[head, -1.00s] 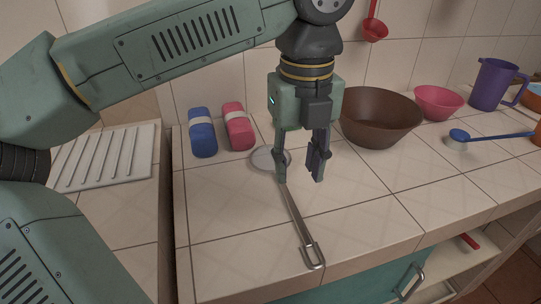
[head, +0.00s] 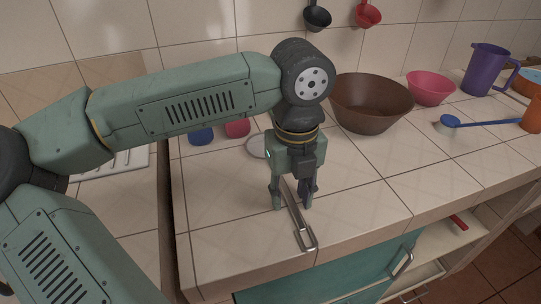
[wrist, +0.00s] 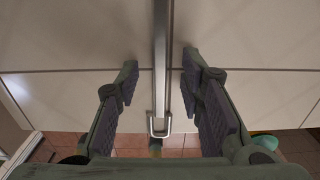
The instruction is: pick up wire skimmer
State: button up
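The wire skimmer (head: 291,203) lies on the tiled counter. Its round head (head: 258,146) is at the back, partly hidden by my arm, and its looped handle end (head: 306,238) is near the counter's front edge. My gripper (head: 291,206) is open, pointing down, with its fingers on either side of the handle. In the wrist view the handle (wrist: 161,60) runs between the two open fingers (wrist: 158,75), with a gap on each side. Whether the fingertips touch the counter I cannot tell.
A brown bowl (head: 370,104), a pink bowl (head: 431,88) and a purple pitcher (head: 486,70) stand at the back right. A blue ladle (head: 485,123) lies to the right. Blue (head: 201,137) and red (head: 238,128) items sit behind my arm. The counter right of my gripper is clear.

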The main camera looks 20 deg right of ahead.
jog(key=shift+c, duration=0.4)
grip_shut()
jog(key=shift+r, duration=0.15)
